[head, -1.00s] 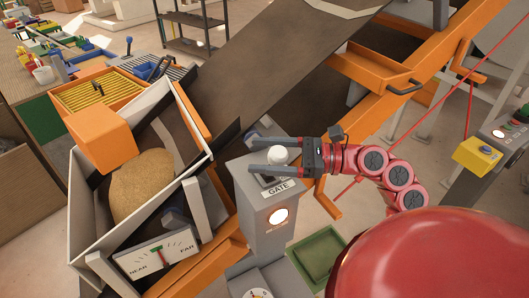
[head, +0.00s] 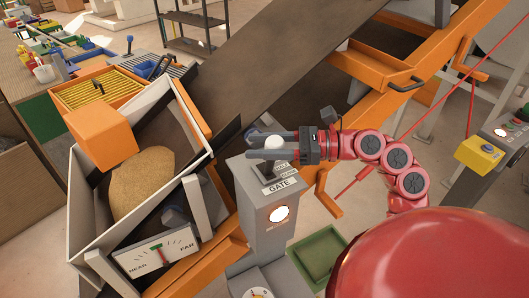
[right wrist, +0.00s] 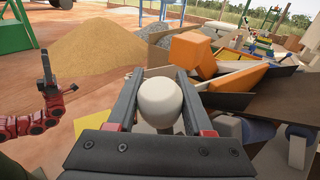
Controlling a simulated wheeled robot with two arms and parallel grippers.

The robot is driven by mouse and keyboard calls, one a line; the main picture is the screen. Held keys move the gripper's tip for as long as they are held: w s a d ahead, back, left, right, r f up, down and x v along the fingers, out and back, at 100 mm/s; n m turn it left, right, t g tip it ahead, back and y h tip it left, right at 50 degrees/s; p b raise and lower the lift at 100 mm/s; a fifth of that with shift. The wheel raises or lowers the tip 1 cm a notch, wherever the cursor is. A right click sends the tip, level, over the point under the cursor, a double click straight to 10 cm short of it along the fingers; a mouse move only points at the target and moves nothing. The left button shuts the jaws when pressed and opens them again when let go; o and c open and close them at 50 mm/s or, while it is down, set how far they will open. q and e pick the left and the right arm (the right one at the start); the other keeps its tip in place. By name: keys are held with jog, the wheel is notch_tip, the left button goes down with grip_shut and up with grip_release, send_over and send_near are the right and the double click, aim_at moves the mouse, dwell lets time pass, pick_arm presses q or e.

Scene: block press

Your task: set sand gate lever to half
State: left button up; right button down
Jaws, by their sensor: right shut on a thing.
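The sand gate lever has a white knob (head: 274,146) on top of a grey post (head: 252,212) labelled GATE, with a lit round lamp (head: 279,214) on its front. My right gripper (head: 256,146) reaches in from the right and is shut on the knob. In the right wrist view the knob (right wrist: 160,102) sits between its two dark fingers. Small labels beside the lever are partly hidden and hard to read. My left gripper (right wrist: 46,68) shows only in the right wrist view, at the left, away from the lever; its jaw opening is unclear.
A hopper (head: 196,158) holding sand (head: 142,182) and an orange block (head: 100,138) stands left of the post. A NEAR–FAR dial (head: 158,255) is below it. A dark sloping conveyor (head: 265,65) rises behind. A green tray (head: 318,254) lies right of the post.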

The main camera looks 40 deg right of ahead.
jog(key=w+b, duration=0.1)
jog(key=w+m+b, duration=0.1)
jog(key=w+b, duration=0.1)
jog(key=shift+w+d+g, duration=0.2)
jog(key=shift+w+g, duration=0.05)
jog(key=shift+g, duration=0.05)
jog(key=shift+c, duration=1.5)
grip_release()
